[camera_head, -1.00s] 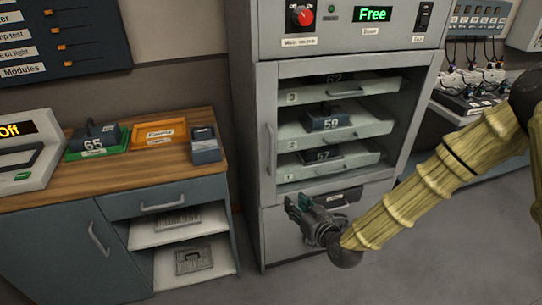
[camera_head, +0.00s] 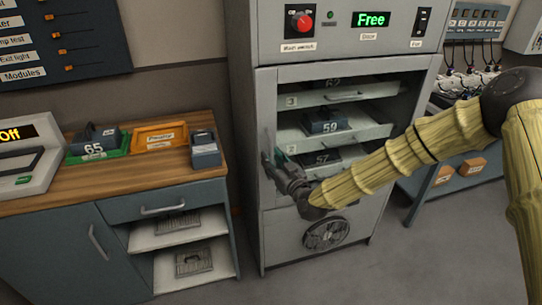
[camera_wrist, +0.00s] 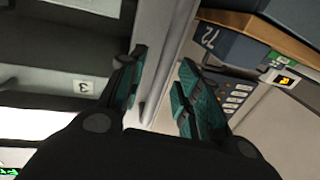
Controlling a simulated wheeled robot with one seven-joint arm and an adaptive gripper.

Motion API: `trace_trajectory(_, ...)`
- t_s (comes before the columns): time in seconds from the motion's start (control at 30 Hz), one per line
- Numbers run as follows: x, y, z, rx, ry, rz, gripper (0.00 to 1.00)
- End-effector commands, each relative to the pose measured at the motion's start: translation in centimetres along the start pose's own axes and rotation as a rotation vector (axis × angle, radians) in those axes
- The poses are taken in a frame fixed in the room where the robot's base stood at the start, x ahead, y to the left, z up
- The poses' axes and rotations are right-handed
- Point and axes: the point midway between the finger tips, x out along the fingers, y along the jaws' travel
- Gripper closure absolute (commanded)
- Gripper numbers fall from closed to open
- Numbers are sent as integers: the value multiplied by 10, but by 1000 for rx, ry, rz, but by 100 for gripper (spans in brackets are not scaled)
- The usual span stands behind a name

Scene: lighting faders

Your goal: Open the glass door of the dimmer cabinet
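The grey dimmer cabinet (camera_head: 245,110) stands in the middle of the head view. Its glass door (camera_head: 345,112) looks closed, with numbered shelves and modules behind it. A vertical grey door handle (camera_head: 267,139) is on the door's left side, partly covered by my gripper. My gripper (camera_head: 272,162) is at the handle's lower part. In the wrist view, the teal fingers of my gripper (camera_wrist: 160,80) are spread apart, with a pale bar (camera_wrist: 153,92) running between them. I cannot tell whether either finger touches it.
A wooden-topped counter (camera_head: 150,188) with a green tray (camera_head: 110,150), an orange tray (camera_head: 160,137) and a dark module (camera_head: 205,150) stands left of the cabinet. A panel with a "Free" display (camera_head: 370,20) is above the door. A round fan (camera_head: 326,233) is below. Grey floor lies in front.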

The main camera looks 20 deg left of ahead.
Motion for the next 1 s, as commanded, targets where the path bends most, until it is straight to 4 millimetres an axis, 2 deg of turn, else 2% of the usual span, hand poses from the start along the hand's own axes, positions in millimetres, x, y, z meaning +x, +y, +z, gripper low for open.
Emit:
trace_trajectory(0.2, 14, 0, 0, 0, 0, 0, 66)
trace_trajectory(0.5, 16, 0, 0, 1, 0, 0, 66)
trace_trajectory(0.57, 16, 0, 0, 1, 0, 0, 75)
trace_trajectory(0.7, 16, 0, 0, 0, 0, 0, 100)
trace_trajectory(1.0, 14, 0, 0, 0, 0, -2, 100)
